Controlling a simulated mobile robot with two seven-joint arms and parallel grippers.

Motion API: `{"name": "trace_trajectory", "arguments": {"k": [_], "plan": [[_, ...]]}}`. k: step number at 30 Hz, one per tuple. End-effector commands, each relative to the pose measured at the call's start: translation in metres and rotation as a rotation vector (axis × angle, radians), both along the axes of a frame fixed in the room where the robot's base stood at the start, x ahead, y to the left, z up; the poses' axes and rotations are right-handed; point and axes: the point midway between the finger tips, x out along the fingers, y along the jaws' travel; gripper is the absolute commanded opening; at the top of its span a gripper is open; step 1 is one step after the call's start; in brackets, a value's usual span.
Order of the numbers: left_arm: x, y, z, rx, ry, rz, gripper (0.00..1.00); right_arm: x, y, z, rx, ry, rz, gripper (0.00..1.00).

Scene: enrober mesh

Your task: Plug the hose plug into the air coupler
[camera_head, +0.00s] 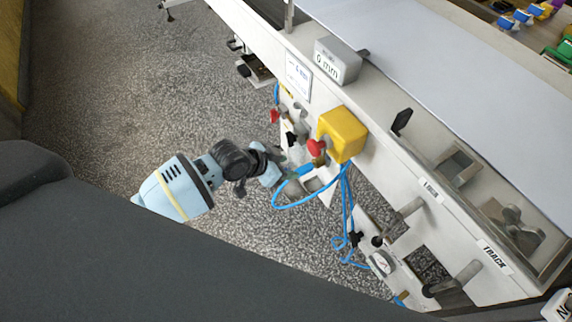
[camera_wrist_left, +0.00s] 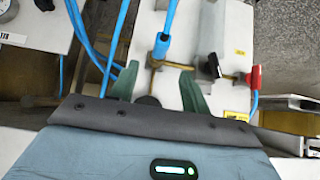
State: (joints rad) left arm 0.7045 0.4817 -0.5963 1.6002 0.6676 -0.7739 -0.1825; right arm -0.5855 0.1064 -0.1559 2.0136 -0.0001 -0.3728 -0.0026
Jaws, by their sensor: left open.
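The blue air hose (camera_head: 290,207) loops below the yellow box on the machine's side. In the left wrist view, a blue hose end with a thicker blue sleeve (camera_wrist_left: 161,47) stands over a brass fitting (camera_wrist_left: 157,63). I cannot tell which of these is the plug and which the coupler, or whether they are joined. My left gripper (camera_head: 284,168) is beside the machine panel, close to the hose. In the left wrist view its green fingers (camera_wrist_left: 160,90) are apart, with the brass fitting just beyond and between their tips. My right gripper is in neither view.
A yellow box (camera_head: 342,134) and a red knob (camera_head: 316,148) sit just right of my gripper. A black knob (camera_wrist_left: 211,66) and a red knob (camera_wrist_left: 254,77) show in the left wrist view. A pressure gauge (camera_head: 382,262) is lower right. Open floor lies left.

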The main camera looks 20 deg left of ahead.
Motion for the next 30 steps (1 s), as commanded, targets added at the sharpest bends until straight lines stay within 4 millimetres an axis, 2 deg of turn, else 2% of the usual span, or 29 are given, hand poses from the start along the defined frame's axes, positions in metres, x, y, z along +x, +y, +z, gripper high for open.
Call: {"name": "trace_trajectory", "arguments": {"k": [7, 13, 18, 23, 30], "plan": [[0.000, 0.000, 0.000, 0.000, 0.000, 0.000, 0.47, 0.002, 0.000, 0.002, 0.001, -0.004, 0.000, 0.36], [0.000, 0.003, -0.011, 0.009, -0.034, -0.009, 0.21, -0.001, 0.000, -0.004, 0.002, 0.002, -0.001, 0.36], [0.000, 0.013, -0.039, 0.043, -0.174, -0.047, 0.00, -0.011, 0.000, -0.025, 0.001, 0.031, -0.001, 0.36], [-0.001, 0.023, -0.060, 0.092, -0.379, -0.108, 0.00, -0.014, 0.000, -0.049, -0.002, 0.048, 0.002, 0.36], [-0.013, 0.033, -0.076, 0.166, -0.699, -0.217, 0.00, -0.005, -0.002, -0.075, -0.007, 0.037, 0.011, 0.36]]}}
